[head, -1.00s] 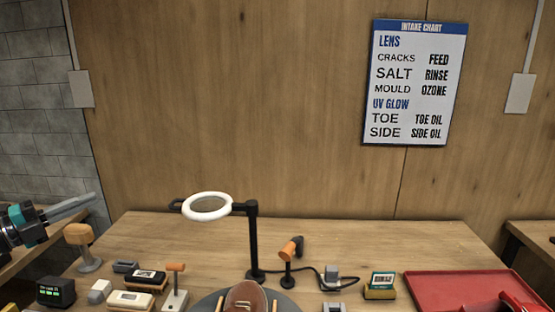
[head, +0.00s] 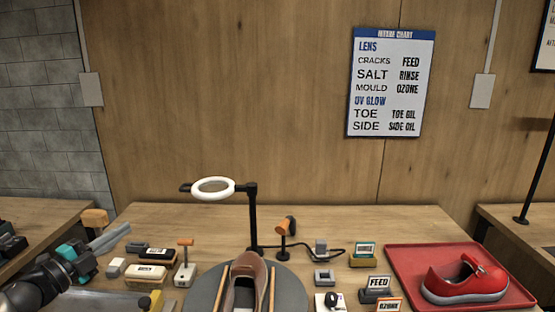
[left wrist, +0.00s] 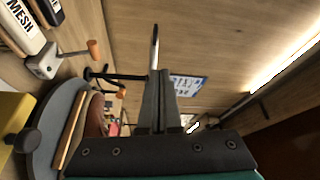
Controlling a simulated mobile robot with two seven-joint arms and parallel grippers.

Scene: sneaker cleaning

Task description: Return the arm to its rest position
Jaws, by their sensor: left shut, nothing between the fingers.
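My left gripper (head: 116,238) is at the left of the head view, held above the table's left side. Its long grey fingers are closed together with nothing between them. In the left wrist view the fingers (left wrist: 158,95) are side by side and point away over the bench. A brown shoe (head: 245,280) stands on a round grey turntable (head: 287,296) at the front middle, to the right of the gripper. It also shows at the left of the left wrist view (left wrist: 95,115). My right gripper is in neither view.
A ring lamp (head: 213,188) stands behind the turntable. Brushes (head: 147,273) and an orange-handled tool (head: 186,262) lie near my left gripper. A red shoe (head: 465,280) sits on a red tray (head: 408,262) at the right. An intake chart (head: 391,83) hangs on the wall.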

